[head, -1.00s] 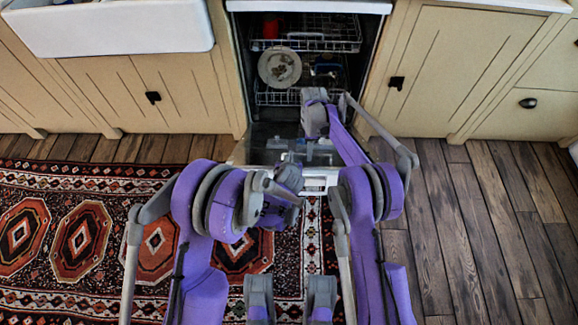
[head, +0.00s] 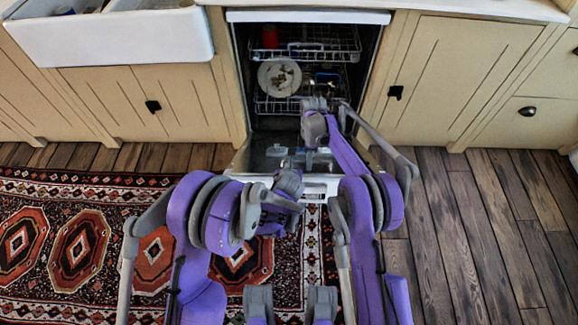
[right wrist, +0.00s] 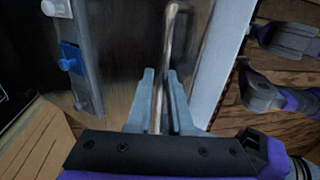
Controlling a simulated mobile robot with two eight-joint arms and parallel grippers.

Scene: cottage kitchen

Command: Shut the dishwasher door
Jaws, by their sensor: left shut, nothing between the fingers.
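The dishwasher (head: 308,17) stands open, its door (head: 240,160) lowered in front with the steel inner face up. My right arm reaches over the door in the head view, where its gripper is mostly hidden. In the right wrist view my right gripper (right wrist: 161,72) has its fingers apart, close over the door's inner face (right wrist: 115,50). A thin rod-like streak shows between them; I cannot tell if it is solid or a reflection. My left gripper (head: 282,208) is shut and empty, before the door's front edge, partly hidden by my arm.
Two racks (head: 310,52) inside hold a plate (head: 279,77) and a red item (head: 270,37). Cupboards (head: 440,80) flank the dishwasher, with a white sink (head: 110,38) at left. A patterned rug (head: 80,240) covers the left floor; the wooden floor (head: 470,230) at right is clear.

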